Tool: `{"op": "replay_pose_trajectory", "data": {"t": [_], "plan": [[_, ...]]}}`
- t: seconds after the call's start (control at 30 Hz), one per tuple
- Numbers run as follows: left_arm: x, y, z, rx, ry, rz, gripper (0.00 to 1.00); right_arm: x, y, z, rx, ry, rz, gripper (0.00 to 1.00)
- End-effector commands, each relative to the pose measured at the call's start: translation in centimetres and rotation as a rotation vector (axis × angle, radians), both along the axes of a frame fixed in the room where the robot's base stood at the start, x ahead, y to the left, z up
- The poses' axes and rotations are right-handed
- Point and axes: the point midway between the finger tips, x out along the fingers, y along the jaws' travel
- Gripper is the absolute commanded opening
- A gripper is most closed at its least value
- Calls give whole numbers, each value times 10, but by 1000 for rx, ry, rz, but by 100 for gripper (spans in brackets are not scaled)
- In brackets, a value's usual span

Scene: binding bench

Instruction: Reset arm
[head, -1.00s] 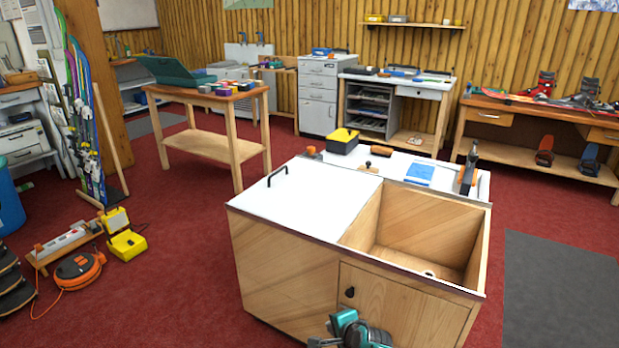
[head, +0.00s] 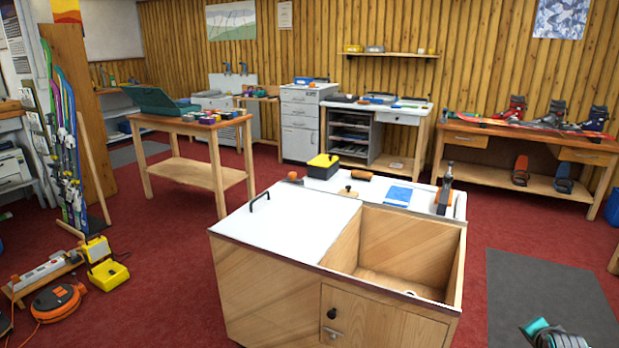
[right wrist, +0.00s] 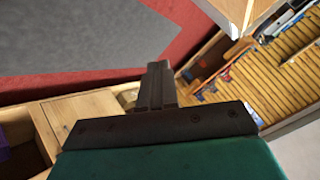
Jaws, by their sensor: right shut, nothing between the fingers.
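My right gripper (right wrist: 157,86) is shut and empty in the right wrist view, its dark fingers together beyond the dark palm and teal housing. In the head view part of my right arm (head: 556,337) shows at the bottom right corner, over the floor and clear of the bench. My left gripper is not in view. The wooden bench (head: 262,288) stands in the middle, with a white top (head: 290,216) bearing a black handle on the left. Its right compartment (head: 400,284) is open at the top and looks empty. The cabinet door (head: 372,322) below appears closed.
A yellow-and-black box (head: 322,167), a blue sheet (head: 397,195) and an upright tool (head: 444,190) sit along the bench's back. A grey mat (head: 550,290) lies on open floor at right. An orange cable reel (head: 58,303) and a yellow lamp (head: 107,272) are at left.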

Motion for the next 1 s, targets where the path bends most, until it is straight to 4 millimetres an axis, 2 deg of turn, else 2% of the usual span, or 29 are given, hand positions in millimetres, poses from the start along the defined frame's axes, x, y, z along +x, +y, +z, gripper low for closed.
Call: {"op": "replay_pose_trajectory", "data": {"t": [0.03, 0.17, 0.37, 0.47, 0.57, 0.77, 0.9, 1.0], "plan": [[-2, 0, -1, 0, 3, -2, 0, -6, -24, 12, -34, 0, -17, 0], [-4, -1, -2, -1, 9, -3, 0, -20, -75, 40, -107, 0, -55, 0], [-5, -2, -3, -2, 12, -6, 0, -38, -37, 20, -299, 90, 190, 0], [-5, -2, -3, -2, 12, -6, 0, -51, -10, 10, -404, 136, 337, 0], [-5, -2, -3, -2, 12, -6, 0, -70, 26, -1, -516, 180, 511, 0], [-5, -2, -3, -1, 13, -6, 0, -128, 124, -18, -737, 228, 909, 0], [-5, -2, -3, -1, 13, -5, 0, -172, 188, -18, -846, 214, 1133, 0], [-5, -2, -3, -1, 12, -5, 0, -201, 225, -12, -902, 192, 1255, 0]]}}
